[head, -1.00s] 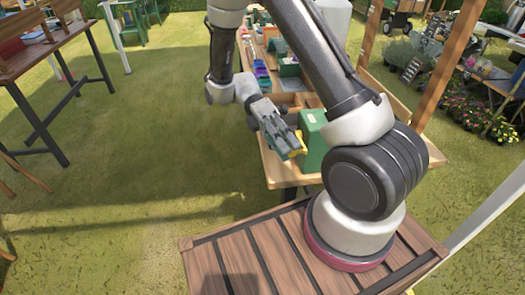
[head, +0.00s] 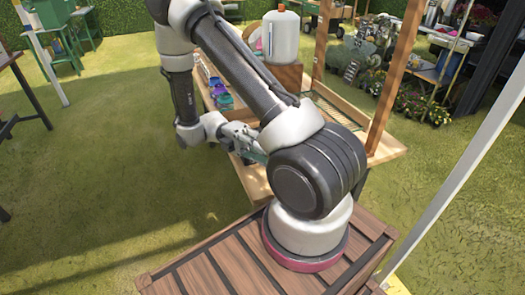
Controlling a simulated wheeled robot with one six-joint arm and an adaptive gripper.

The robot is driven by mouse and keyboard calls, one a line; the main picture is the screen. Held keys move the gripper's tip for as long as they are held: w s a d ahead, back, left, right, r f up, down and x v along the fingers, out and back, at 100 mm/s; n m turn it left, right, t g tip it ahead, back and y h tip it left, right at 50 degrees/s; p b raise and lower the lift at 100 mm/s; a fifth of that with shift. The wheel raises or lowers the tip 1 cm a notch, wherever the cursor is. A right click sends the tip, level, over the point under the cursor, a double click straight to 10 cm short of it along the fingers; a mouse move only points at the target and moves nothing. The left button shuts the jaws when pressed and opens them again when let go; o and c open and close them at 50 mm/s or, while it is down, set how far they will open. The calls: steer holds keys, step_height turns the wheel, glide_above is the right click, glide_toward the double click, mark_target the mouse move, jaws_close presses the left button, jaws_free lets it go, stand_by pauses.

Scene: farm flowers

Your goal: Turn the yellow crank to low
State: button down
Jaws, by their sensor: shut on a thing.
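My gripper (head: 245,143) is beside the near left edge of the wooden table, low behind my own arm. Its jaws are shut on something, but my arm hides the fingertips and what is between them. The yellow crank is hidden in the current head view. A second ago it showed at the jaws, on the side of a green box. Only a thin greenish sliver shows behind the gripper now, and I cannot tell whether it is that box.
The wooden table (head: 385,150) has upright posts on its right side. A white jug (head: 281,38) stands on it, with small purple and teal items (head: 219,93) at its left. Grass to the left is open. Plants (head: 420,103) stand at the right.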

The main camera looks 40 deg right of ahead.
steer(key=c, duration=1.3)
jaws_free()
steer(key=d+v, duration=0.1)
steer(key=v, duration=0.6)
steer(key=shift+w+a, duration=0.35)
steer(key=shift+a, duration=0.1)
